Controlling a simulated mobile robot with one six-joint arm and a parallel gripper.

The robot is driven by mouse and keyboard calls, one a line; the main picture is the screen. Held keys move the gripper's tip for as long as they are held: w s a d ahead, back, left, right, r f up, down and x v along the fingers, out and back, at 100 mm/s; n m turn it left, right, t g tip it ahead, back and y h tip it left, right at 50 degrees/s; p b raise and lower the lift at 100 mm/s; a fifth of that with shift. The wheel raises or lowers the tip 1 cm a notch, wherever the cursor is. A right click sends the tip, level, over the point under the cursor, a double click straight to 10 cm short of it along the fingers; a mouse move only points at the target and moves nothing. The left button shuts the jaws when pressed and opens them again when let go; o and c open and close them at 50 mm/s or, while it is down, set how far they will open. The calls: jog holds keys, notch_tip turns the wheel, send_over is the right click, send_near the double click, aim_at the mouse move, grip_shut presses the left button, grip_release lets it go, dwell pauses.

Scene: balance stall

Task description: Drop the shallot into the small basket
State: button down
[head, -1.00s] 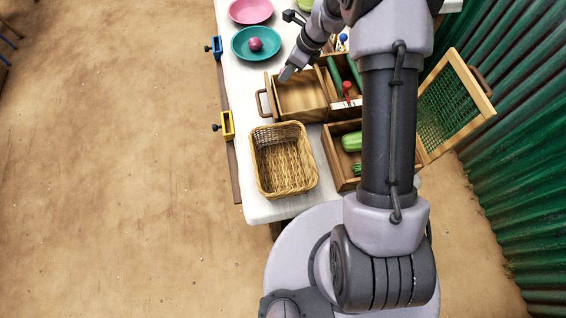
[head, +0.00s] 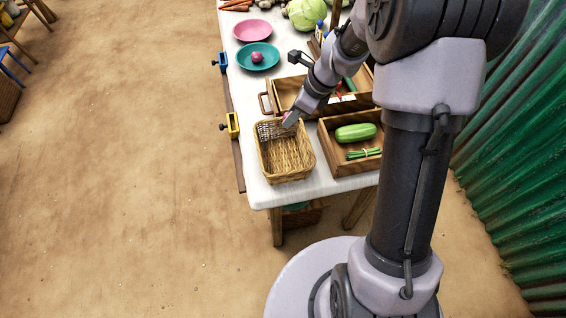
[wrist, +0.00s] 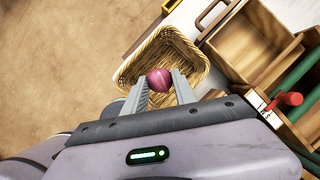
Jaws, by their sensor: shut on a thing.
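The shallot (wrist: 159,79) is a small round purple-pink bulb, held between the fingertips of my gripper (wrist: 157,84) in the wrist view. The small basket (head: 286,160) is woven, tan and rectangular, and stands on the front left part of the table. In the head view my gripper (head: 291,119) is over the basket's back right corner, with a bit of pink at its tip. The wrist view shows the basket (wrist: 190,52) below and beyond the shallot. The inside of the basket looks empty where it shows.
A teal plate (head: 243,64) holds another purple-pink bulb (head: 257,57), with a pink plate (head: 252,29) behind it. An open wooden box (head: 327,165) with a green vegetable (head: 356,132) stands right of the basket. Blue (head: 222,62) and yellow (head: 233,124) clamps sit on the left edge.

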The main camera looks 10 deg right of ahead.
jog(key=f+b, duration=0.4)
jog(key=f, duration=0.1)
jog(key=shift+w+f+b, duration=0.2)
jog(key=shift+f+b, duration=0.1)
jog(key=c, duration=0.9)
grip_release()
jog(key=p+v, duration=0.7)
jog(key=v, duration=1)
jog(key=shift+s+d+r, duration=0.1)
jog(key=shift+s+r, duration=0.1)
jog(key=shift+r, duration=0.05)
